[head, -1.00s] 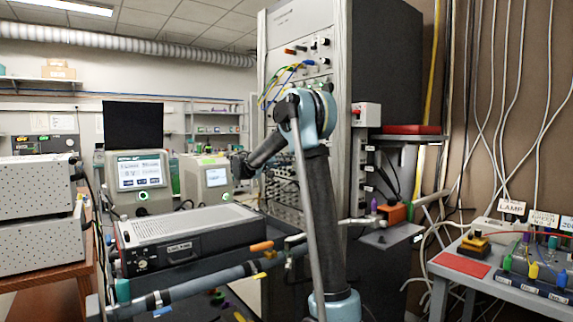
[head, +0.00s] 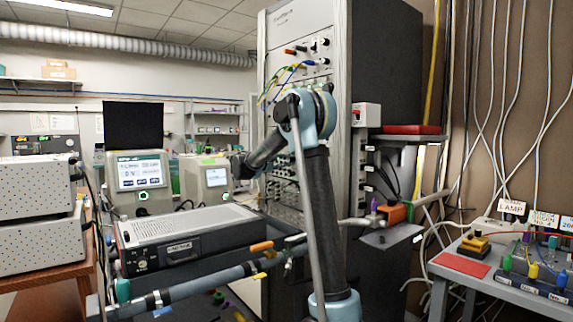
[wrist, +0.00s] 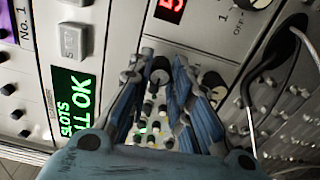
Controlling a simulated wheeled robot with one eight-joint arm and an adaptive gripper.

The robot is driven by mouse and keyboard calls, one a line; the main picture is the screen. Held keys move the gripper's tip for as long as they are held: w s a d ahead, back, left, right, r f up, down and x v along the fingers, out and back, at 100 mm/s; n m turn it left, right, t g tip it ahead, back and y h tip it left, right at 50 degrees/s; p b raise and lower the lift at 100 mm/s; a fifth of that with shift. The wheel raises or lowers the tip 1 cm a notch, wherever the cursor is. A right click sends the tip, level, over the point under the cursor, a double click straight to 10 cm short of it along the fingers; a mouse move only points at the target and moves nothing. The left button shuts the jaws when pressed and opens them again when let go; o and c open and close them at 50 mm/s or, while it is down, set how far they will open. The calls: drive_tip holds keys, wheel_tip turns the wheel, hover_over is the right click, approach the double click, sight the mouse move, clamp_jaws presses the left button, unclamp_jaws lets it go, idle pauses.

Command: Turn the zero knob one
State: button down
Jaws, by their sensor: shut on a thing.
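In the wrist view my gripper (wrist: 161,66) faces a grey instrument panel, with its two blue-padded fingers on either side of a small dark knob (wrist: 160,75). The fingers are shut on this knob, and it sits at the fingertips. No label for it can be read, and its pointer mark cannot be made out. In the head view my arm reaches to the tall rack (head: 340,90), but the fingers and the knob cannot be made out there.
A red display (wrist: 170,9) and a knob marked "OFF" (wrist: 252,4) are close above. A black cable (wrist: 262,68) hangs at the right.

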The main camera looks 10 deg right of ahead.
drive_tip(key=shift+w+a+n, duration=0.1)
drive_tip(key=shift+n, duration=1.3)
drive_tip(key=c, duration=1.4)
unclamp_jaws()
drive_tip(key=shift+w+f, duration=0.1)
drive_tip(key=shift+f, duration=0.05)
drive_tip(key=v, duration=1.2)
drive_tip(key=shift+n, duration=0.3)
